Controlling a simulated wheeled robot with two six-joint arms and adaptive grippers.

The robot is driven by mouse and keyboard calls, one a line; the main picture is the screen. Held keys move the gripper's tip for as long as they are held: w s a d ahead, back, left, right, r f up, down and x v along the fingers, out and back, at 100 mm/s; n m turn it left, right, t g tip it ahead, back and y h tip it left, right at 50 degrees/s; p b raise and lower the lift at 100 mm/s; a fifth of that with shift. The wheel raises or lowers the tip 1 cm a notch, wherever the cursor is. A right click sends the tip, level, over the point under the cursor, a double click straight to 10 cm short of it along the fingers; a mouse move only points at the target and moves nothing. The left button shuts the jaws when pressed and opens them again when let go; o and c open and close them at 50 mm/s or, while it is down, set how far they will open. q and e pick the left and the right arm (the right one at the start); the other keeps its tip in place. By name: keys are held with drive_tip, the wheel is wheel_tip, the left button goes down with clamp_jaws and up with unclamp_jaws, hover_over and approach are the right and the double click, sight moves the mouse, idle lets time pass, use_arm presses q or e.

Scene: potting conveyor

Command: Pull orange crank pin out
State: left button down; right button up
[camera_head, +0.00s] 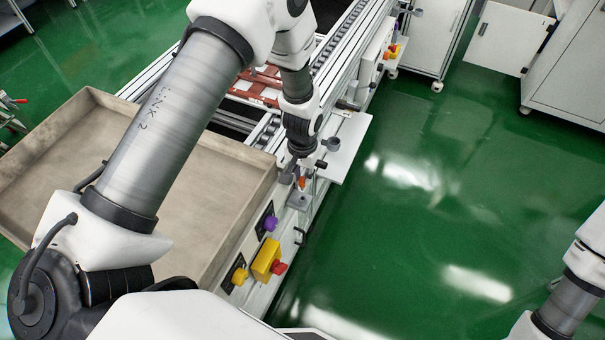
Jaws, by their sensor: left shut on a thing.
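The orange crank pin (302,183) shows as a small orange spot at a metal bracket (298,200) on the conveyor's near side. My left gripper (301,170) points down at it from above and is shut on it. The fingers hide most of the pin, so I cannot tell how far it sits in its hole. Part of my right arm shows at the lower right; its gripper is out of the picture.
A large, empty beige tray (225,190) lies left of the bracket. Below are a purple knob (270,223), a yellow knob (240,276) and a yellow box (265,259) with a red button. A white plate (350,145) juts out at right. Green floor is clear beyond.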

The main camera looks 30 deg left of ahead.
sight(303, 179)
use_arm(q)
drive_tip(key=shift+r+p, duration=2.75)
drive_tip(key=shift+r, duration=0.7)
